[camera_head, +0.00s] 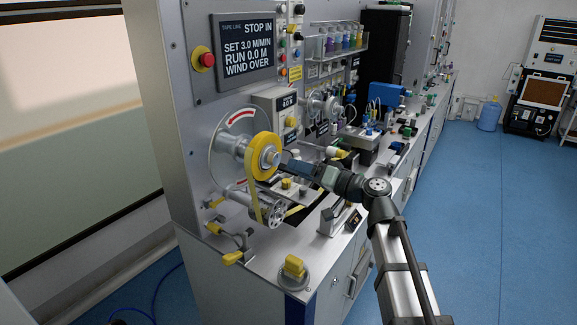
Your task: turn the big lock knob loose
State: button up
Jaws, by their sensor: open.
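A yellow reel (262,157) is mounted on the machine's upright panel, in front of a clear round flange (226,140). At the reel's centre is a grey hub knob (271,157), which may be the big lock knob; I cannot tell for sure. My gripper (285,163) is open, just to the right of this knob, pointing left at it. I cannot tell whether the fingers touch or surround it. A yellow knob (294,266) on a round base stands at the bench's front corner.
Yellow strip runs from the reel down to a metal roller (268,212). A small stand (340,219) is on the bench below my arm. A display (246,52) reads "STOP IN", beside a red button (207,59). Open blue floor (485,220) lies to the right.

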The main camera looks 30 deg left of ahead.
jog(key=d, duration=0.6)
jog(key=shift+d, duration=0.25)
